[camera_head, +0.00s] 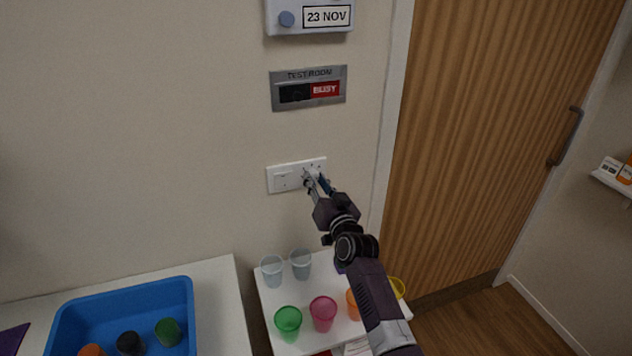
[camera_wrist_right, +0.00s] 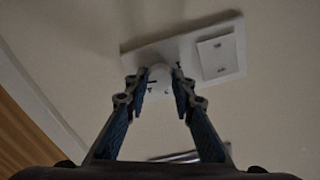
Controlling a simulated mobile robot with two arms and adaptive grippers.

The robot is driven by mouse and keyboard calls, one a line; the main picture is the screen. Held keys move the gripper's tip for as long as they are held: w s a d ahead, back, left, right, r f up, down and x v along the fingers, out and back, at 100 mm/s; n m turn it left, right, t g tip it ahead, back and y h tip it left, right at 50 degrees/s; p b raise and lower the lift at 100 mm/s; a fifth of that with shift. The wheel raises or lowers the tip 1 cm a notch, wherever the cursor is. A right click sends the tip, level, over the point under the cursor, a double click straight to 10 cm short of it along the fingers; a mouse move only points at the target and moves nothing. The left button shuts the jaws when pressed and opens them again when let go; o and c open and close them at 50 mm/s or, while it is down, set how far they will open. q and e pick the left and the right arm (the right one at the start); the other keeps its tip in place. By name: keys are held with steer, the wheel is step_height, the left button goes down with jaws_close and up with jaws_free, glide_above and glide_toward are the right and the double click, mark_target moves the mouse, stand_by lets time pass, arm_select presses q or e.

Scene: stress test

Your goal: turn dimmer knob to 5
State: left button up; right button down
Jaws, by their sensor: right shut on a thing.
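The white wall plate (camera_head: 284,181) is mounted on the wall below the sign, with a rocker switch on its left half and the dimmer on its right half in the head view. My right gripper (camera_head: 314,178) is at the right half of the plate and hides most of the dimmer there. In the right wrist view the round white dimmer knob (camera_wrist_right: 160,74) sits between the two fingertips of my right gripper (camera_wrist_right: 161,80), which are shut on it. The rocker switch (camera_wrist_right: 216,56) is beside it. The knob's setting is not readable. My left gripper is not in view.
A sliding BUSY sign (camera_head: 308,88) and a date panel (camera_head: 310,17) hang above the plate. A small white table (camera_head: 262,300) with several coloured cups stands below my right arm. A blue tray (camera_head: 125,292) is at lower left. A wooden door (camera_head: 480,150) is to the right.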

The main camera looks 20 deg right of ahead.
steer(key=c, duration=1.6)
jaws_free()
steer(key=shift+s, duration=0.1)
steer(key=s, duration=1.2)
steer(key=shift+d, duration=0.2)
steer(key=shift+f, duration=0.15)
